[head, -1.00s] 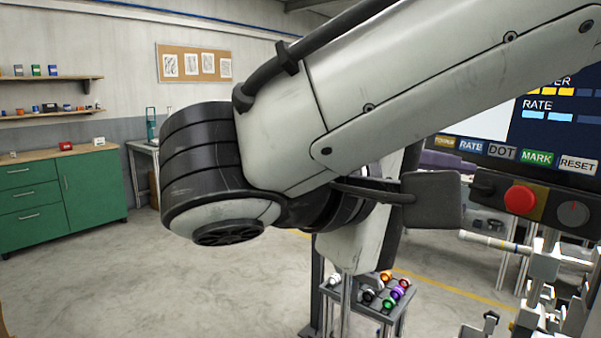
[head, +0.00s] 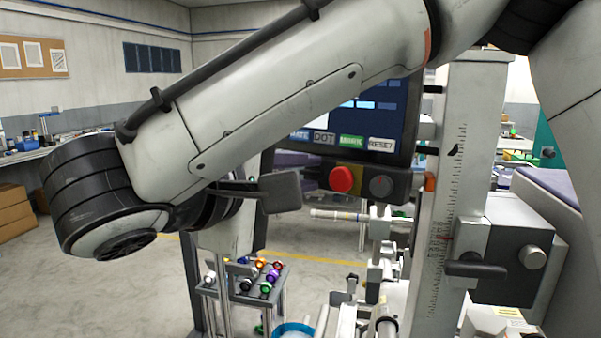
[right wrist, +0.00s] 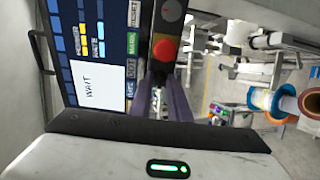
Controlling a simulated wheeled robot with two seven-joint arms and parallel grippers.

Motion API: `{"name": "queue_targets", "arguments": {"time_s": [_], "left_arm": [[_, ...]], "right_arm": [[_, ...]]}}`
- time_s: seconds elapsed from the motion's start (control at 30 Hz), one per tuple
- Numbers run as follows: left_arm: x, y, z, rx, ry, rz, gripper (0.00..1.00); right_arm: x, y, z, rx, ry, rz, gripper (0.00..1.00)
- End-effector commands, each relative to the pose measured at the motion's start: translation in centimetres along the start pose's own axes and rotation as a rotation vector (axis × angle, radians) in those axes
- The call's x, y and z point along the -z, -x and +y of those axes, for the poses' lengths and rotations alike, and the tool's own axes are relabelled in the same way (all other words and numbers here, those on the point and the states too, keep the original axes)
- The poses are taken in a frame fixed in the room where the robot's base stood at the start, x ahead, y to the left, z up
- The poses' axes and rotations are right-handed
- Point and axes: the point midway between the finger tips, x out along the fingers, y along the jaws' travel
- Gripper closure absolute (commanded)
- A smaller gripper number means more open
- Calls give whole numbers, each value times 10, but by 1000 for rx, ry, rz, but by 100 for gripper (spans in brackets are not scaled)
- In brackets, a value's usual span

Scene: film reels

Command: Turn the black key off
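A round dark grey knob (right wrist: 171,10) sits beside this button, beyond the fingertips. In the head view the knob (head: 381,186) is right of the red button (head: 341,179). I cannot tell which way it is turned, or whether it is the black key. My left gripper is out of view.
The screen (right wrist: 92,90) reads WAIT and has labelled keys along its edge. A metal column with a scale (head: 447,200) and a grey box with a black lever (head: 512,262) stand at right. A small stand (head: 280,300) holds several coloured round pieces. Open floor (head: 130,290) lies left.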

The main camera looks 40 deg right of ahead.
Motion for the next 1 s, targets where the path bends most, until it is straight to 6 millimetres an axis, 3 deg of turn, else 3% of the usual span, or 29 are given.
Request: {"name": "queue_targets", "arguments": {"time_s": [0.37,1.0], "left_arm": [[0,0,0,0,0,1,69],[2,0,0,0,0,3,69]], "right_arm": [[0,0,0,7,117,1,100],[0,0,0,38,694,1,100]]}}
